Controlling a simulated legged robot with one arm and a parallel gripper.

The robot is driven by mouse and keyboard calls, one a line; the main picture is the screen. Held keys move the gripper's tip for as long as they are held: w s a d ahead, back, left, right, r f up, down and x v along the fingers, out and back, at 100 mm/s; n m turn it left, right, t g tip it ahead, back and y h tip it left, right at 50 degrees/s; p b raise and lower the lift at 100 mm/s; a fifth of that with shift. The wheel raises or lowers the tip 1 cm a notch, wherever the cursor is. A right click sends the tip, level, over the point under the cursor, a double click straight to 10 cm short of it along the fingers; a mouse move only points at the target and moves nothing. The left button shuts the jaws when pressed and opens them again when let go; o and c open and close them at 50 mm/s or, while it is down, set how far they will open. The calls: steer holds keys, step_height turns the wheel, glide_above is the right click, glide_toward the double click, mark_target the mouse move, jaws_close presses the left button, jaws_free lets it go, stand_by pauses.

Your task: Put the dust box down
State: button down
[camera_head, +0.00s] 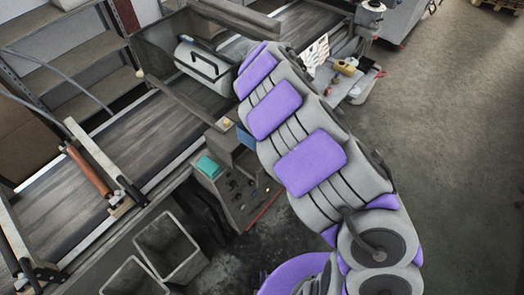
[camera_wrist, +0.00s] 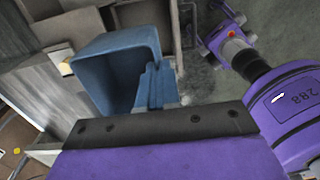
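The dust box (camera_wrist: 118,62) is a blue, open-topped box in the wrist view, with its hollow inside showing. Its ribbed blue grip part (camera_wrist: 155,88) runs up against the dark bolted edge of my gripper (camera_wrist: 160,122), which appears shut on it; the fingertips themselves are hidden. In the head view only a small blue part (camera_head: 246,138) shows beside my arm, and my gripper is hidden behind the arm. The underside of the box and any contact below it cannot be seen.
A conveyor (camera_head: 130,125) runs diagonally at the left, with a light case with a black handle (camera_head: 205,66) on it. A control box (camera_head: 235,185) stands beside it. Two open grey bins (camera_head: 168,248) sit at the bottom. Open floor (camera_head: 455,130) lies right.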

steer(key=shift+s+f+p, duration=0.15)
steer(key=shift+f+p, duration=0.2)
steer(key=shift+f, duration=7.8)
steer(key=c, duration=1.8)
jaws_free()
steer(key=shift+o, duration=0.8)
steer(key=shift+r, duration=0.1)
